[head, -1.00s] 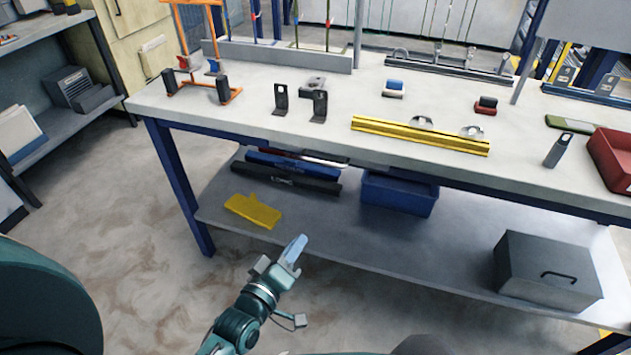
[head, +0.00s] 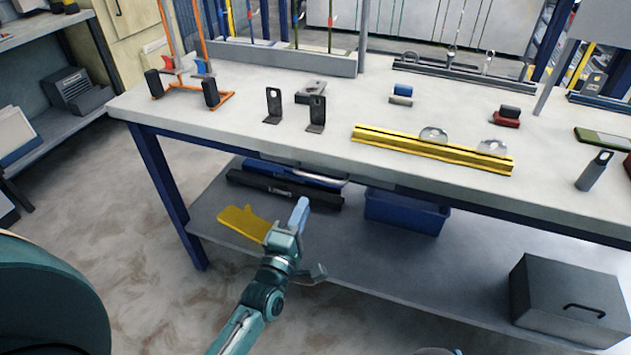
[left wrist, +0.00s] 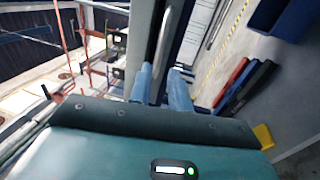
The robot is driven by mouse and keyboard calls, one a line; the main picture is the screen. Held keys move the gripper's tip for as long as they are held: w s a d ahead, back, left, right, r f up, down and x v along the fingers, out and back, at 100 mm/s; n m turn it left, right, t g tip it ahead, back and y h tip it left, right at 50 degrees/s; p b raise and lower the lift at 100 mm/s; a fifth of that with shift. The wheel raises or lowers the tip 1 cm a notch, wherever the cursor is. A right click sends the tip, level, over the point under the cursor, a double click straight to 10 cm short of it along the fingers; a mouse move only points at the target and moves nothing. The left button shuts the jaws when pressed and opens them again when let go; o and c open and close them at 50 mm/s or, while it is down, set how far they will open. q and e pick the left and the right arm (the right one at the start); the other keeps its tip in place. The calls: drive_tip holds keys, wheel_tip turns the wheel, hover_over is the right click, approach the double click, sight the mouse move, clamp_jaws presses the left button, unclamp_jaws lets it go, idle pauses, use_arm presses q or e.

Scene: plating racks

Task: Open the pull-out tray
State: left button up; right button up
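The pull-out tray's silver bar handle (head: 322,179) shows just under the workbench's front edge, and the tray sits in under the tabletop. In the left wrist view the handle (left wrist: 160,45) runs lengthwise ahead of the fingers, along a dark front. My left gripper (head: 299,213) is below and slightly left of the handle in the head view, with its pale blue fingers pointing up toward it. In the left wrist view its two fingers (left wrist: 162,88) are apart with nothing held between them. Whether they reach around the bar is unclear. My right gripper is not in view.
The workbench top (head: 250,140) carries black brackets, a yellow rail (head: 430,148) and an orange stand. The lower shelf (head: 400,270) holds a yellow piece (head: 243,222), dark and blue long cases, a blue bin (head: 405,212) and a grey box (head: 570,302).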

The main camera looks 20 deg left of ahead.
use_arm(q)
drive_tip(key=w+r, duration=0.1)
drive_tip(key=w, duration=0.7)
drive_tip(key=shift+r, duration=0.25)
drive_tip(key=shift+w, duration=0.1)
clamp_jaws()
